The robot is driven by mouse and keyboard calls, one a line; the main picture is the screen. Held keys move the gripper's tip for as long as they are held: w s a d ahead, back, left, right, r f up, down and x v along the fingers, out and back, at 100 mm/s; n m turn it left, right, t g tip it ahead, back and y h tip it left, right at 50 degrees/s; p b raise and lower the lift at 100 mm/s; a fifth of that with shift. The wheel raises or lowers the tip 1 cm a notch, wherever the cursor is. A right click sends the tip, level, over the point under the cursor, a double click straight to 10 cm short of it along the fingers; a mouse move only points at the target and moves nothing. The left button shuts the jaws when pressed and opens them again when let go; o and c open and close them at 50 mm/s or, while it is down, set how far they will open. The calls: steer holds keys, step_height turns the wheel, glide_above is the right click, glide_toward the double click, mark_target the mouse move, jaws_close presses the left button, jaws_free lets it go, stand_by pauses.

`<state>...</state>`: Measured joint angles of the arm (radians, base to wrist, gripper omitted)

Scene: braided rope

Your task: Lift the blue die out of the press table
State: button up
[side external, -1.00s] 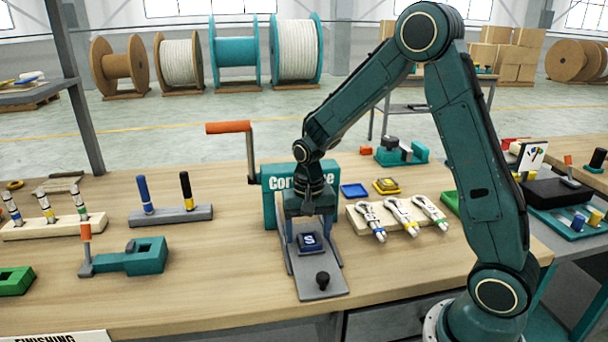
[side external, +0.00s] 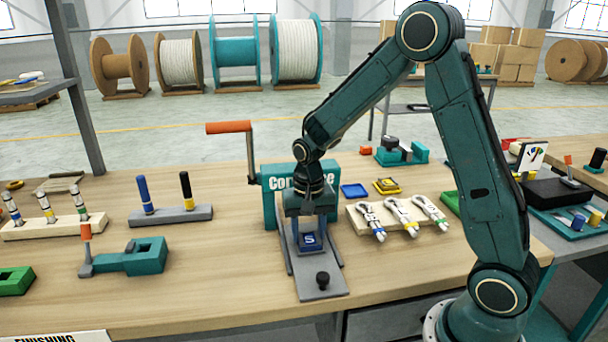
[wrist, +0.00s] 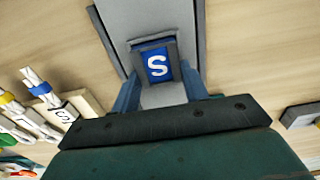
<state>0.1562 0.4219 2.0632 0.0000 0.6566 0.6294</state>
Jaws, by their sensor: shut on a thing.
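The blue die (side external: 310,239), marked with a white S, sits in its dark seat on the grey press table (side external: 321,284) and looks level. In the wrist view the die (wrist: 157,66) lies between the fingertips. My gripper (side external: 310,234) points straight down over the press table and is shut on the die, with one finger on either side. The wrist view shows the fingers of my gripper (wrist: 160,85) from above. The exact finger contact is too small to make out.
The teal machine body (side external: 272,190) with an orange-handled crank (side external: 229,127) stands close behind my gripper. To the right are a blue tray (side external: 354,191), a yellow die (side external: 387,186) and a block with several white rope pieces (side external: 399,213).

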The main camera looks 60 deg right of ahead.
steer(key=shift+r, duration=1.95)
stand_by(1.2)
